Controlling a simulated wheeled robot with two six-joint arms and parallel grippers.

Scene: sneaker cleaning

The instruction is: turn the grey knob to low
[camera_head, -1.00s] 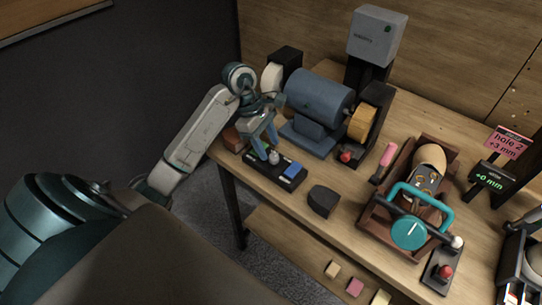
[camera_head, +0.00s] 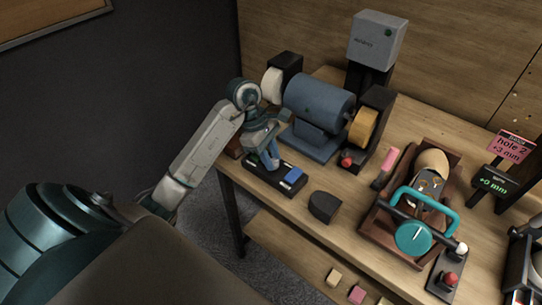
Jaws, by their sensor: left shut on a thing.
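The grey knob stands on a small black control box (camera_head: 281,186) at the left front of the bench, and is now mostly hidden by the fingers. A blue rocker (camera_head: 293,174) sits on the box to the right of the knob. My left gripper (camera_head: 269,160) reaches down from above with blue fingers shut around the knob. The knob's pointer and any low mark cannot be read. My right gripper is not in view.
A blue motor (camera_head: 318,103) with white and tan wheels stands just behind the box. A dark block (camera_head: 324,206) lies to its right. A brown cradle (camera_head: 377,233) holding a shoe form under a teal-handled clamp (camera_head: 412,238) stands farther right.

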